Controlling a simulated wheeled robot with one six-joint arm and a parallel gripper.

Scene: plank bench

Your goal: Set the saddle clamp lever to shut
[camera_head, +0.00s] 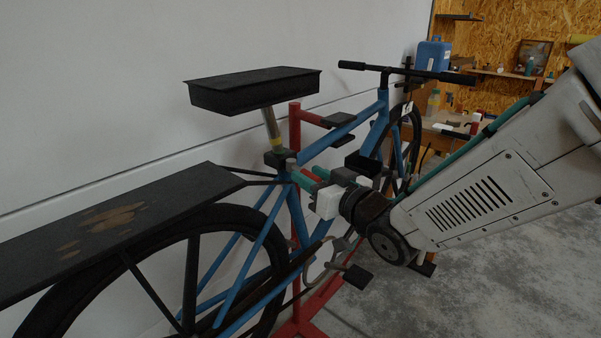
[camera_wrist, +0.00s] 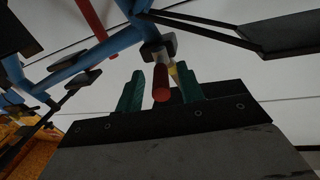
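The saddle clamp (camera_head: 276,158) is a dark collar at the foot of the silver seat post (camera_head: 271,125), which has a yellow band. In the wrist view the clamp (camera_wrist: 158,46) is at the upper middle. Its lever, a grey rod with a red grip (camera_wrist: 161,82), points towards my wrist camera. My gripper (camera_wrist: 159,90) has green fingers, one on each side of the red grip, with gaps showing. It is open. In the head view my gripper (camera_head: 308,177) is just right of the clamp, and its fingers partly hide the lever.
The black saddle (camera_head: 254,91) is above and the black rear rack (camera_head: 110,222) is at left. The blue bicycle frame (camera_head: 290,210) and red stand (camera_head: 295,130) are close to my gripper. A white wall (camera_head: 90,90) is behind. Concrete floor at right is open.

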